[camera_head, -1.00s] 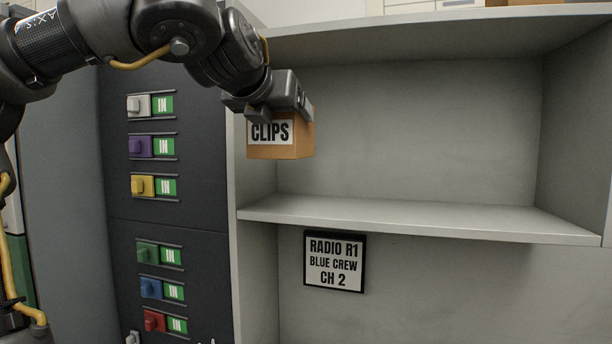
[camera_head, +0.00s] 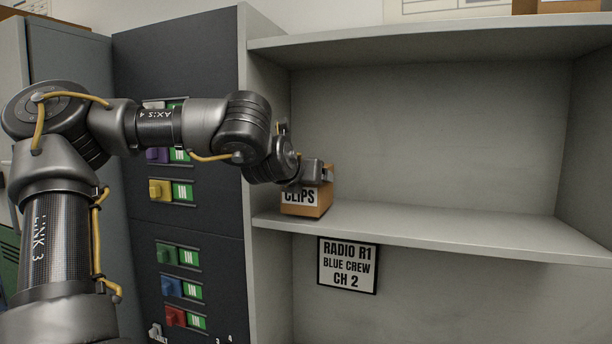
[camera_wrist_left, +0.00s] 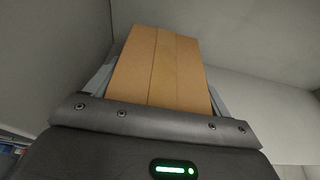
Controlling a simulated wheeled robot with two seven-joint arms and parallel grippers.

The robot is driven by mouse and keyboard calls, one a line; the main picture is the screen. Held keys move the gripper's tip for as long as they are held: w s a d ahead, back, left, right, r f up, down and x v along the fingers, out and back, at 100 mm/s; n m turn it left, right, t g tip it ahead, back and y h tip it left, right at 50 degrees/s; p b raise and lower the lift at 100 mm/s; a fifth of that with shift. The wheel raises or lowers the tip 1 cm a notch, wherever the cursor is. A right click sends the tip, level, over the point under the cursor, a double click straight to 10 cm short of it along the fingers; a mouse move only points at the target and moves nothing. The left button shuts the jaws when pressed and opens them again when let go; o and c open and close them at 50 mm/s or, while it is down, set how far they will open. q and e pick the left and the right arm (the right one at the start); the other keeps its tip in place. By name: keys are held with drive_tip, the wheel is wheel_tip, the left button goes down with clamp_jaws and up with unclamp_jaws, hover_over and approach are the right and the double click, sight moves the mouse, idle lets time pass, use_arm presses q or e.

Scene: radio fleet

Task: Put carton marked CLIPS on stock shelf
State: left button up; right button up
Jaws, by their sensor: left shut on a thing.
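The brown carton marked CLIPS (camera_head: 304,207) is at the left end of the stock shelf (camera_head: 420,226), with its label facing out. It is upright and at about the shelf's height; I cannot tell for sure whether its base touches the board. My left gripper (camera_head: 318,175) is shut on the carton from above and covers the top of its label. In the left wrist view the carton (camera_wrist_left: 160,70) sits between the two fingers. My right gripper is not in view.
The rest of the shelf board is bare, with a side wall close on the carton's left. A sign reading RADIO R1 BLUE CREW CH 2 (camera_head: 347,265) is below the shelf. A dark panel (camera_head: 205,225) with coloured switches stands left. A box (camera_head: 570,6) is on top.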

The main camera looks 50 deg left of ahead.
use_arm(q)
drive_tip(key=shift+w+a+f, duration=0.15)
drive_tip(key=shift+a+f, duration=0.05)
drive_tip(key=shift+f, duration=0.35)
drive_tip(key=shift+d, duration=0.15)
drive_tip(key=shift+d, duration=0.1)
drive_tip(key=shift+f, duration=0.1)
drive_tip(key=o, duration=0.9)
drive_tip(key=shift+o, duration=1)
